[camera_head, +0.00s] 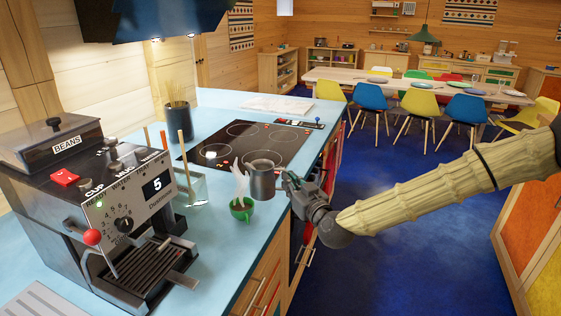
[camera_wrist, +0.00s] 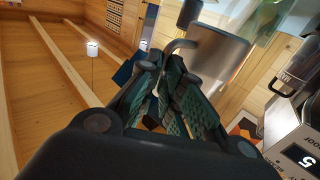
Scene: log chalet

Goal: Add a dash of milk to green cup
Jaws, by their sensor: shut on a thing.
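The green cup (camera_head: 241,209) stands on the light blue counter, with dark liquid inside and pale steam above it. A grey metal jug (camera_head: 262,181) is held just behind and to the right of the cup, above the counter edge. My gripper (camera_head: 287,182) is shut on the jug's handle from the right. The wrist view shows the jug (camera_wrist: 215,55) and its curved handle between my gripper's fingers (camera_wrist: 165,85). The jug looks about upright in the head view. Its contents cannot be made out. The green cup is not clearly visible in the wrist view.
A coffee machine (camera_head: 122,225) stands left of the cup on the counter (camera_head: 215,260). A glass holder (camera_head: 183,187) with sticks is behind the cup. A black hob (camera_head: 245,143) lies farther back. Dark blue floor is free right of the counter.

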